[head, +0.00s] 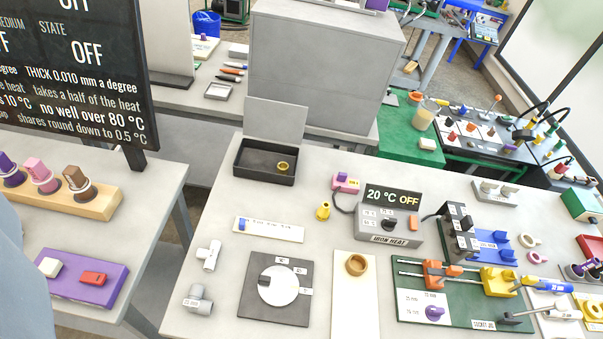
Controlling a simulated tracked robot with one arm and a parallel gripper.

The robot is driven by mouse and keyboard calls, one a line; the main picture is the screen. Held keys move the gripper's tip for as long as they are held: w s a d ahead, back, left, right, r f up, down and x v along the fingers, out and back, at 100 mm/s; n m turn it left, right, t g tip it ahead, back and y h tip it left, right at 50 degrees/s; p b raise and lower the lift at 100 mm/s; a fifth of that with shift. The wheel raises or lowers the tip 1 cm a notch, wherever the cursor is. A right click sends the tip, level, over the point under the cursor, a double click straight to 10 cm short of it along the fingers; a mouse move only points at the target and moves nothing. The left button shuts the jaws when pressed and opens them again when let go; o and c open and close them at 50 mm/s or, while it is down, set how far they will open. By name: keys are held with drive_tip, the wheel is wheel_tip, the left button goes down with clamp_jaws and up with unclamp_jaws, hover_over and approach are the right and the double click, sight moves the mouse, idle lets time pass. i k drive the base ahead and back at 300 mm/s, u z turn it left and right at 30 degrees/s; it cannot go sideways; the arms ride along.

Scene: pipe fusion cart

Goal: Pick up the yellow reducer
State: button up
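A small yellow fitting (323,211), wider at the bottom and narrower at the top, stands upright on the light grey table. It looks like the yellow reducer. It is left of the iron heat box (389,216) and right of a white strip with a blue piece (270,231). My gripper is not in view, so I cannot see its fingers or whether it holds anything.
A black open-lidded box (264,176) with a yellow ring (283,166) stands behind. A pink block (345,183) is close behind the fitting. Bare table surrounds the fitting.

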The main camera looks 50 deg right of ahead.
sight(322, 214)
drive_tip(key=z, duration=0.35)
drive_tip(key=i, duration=0.9)
drive_tip(key=z, duration=0.7)
